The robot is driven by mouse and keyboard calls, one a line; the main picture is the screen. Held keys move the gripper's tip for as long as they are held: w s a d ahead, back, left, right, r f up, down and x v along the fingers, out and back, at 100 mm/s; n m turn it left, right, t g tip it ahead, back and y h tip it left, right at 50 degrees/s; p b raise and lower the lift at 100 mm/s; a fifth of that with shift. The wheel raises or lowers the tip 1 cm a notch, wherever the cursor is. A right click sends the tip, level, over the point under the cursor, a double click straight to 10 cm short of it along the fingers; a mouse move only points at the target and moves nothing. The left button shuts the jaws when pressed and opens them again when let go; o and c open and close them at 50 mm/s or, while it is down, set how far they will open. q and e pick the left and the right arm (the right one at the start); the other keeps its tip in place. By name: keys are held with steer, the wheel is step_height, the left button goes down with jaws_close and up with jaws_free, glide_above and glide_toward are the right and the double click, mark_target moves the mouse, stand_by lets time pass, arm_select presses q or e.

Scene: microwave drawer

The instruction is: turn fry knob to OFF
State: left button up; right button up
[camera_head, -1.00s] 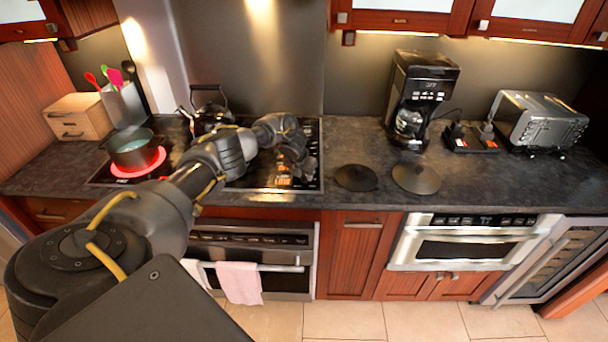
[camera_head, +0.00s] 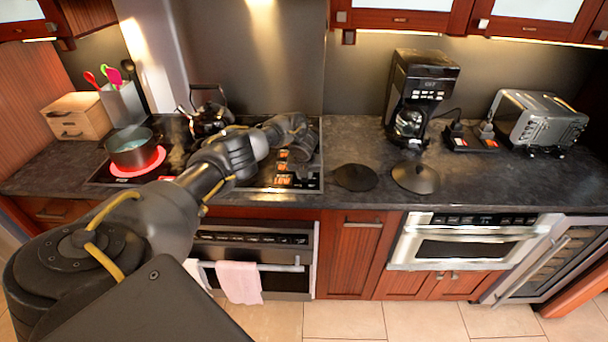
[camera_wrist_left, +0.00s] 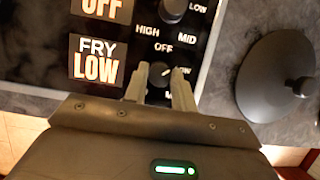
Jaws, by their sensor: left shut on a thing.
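The fry knob (camera_wrist_left: 160,73) is a small dark round knob with a pale green mark, seen in the left wrist view on the cooktop's control panel. The mark points up and right, toward LOW. The fry display (camera_wrist_left: 97,60) beside it reads "FRY LOW". My left gripper (camera_wrist_left: 161,85) has one finger on each side of the knob and is shut on it. In the head view my left gripper (camera_head: 303,148) is over the right end of the cooktop, and its fingertips and the knob are hard to make out. My right gripper is not in view.
Another knob (camera_wrist_left: 173,8) sits just above, beside a display (camera_wrist_left: 101,9) reading OFF. A dark lid (camera_head: 416,177) and another (camera_head: 356,177) lie on the counter to the right. A pot (camera_head: 131,150) stands on the glowing left burner, with a kettle (camera_head: 209,117) behind.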

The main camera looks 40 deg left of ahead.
arm_select(q)
steer(key=shift+w+d+f+n+y+b, duration=0.1)
steer(key=shift+n+y+b, duration=0.25)
steer(key=shift+n, duration=0.65)
steer(key=shift+n+g+b, duration=0.5)
steer(key=shift+n+b, duration=0.15)
steer(key=shift+n, duration=0.25)
steer(key=n+b, duration=0.2)
steer(key=b, duration=0.1)
steer(key=n+g+b, duration=0.1)
steer(key=n+b, duration=0.1)
steer(key=b, duration=0.1)
steer(key=shift+w+f+g+y, duration=0.15)
steer(key=shift+g+y, duration=0.15)
steer(key=shift+y, duration=0.05)
steer(key=shift+r+n+b, duration=0.25)
steer(key=shift+n+b, duration=0.45)
steer(key=shift+b, duration=0.25)
steer(key=o, duration=1)
